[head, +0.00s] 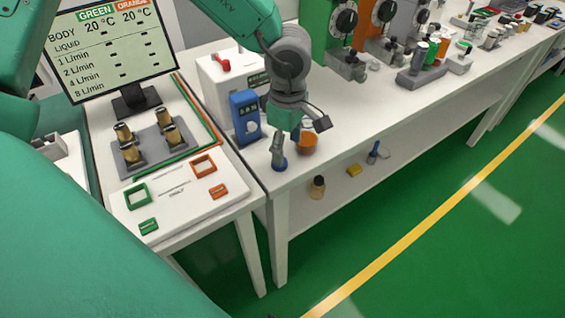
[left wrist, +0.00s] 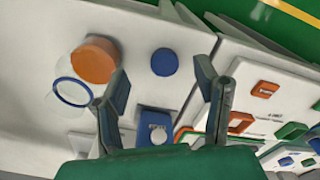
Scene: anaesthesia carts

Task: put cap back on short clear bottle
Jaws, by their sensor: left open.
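A round blue cap (head: 279,164) lies on the white bench near its front left corner. In the left wrist view the cap (left wrist: 163,62) shows in the gap between the fingers, just beyond their tips. A clear round vessel with a blue rim (left wrist: 68,94), which looks like the short clear bottle, stands left of the fingers; I cannot make it out in the head view. My left gripper (head: 299,140) points down over the bench, open and empty; its fingers (left wrist: 162,88) are spread in the wrist view. One finger shows just above the cap in the head view. My right gripper is not visible.
An orange round container (head: 307,143) stands close beside the gripper, next to the clear vessel in the wrist view. A blue device with a knob (head: 246,115) is behind left. Bottles, including an amber one (head: 317,187), stand on the lower shelf. More equipment lines the bench rightward.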

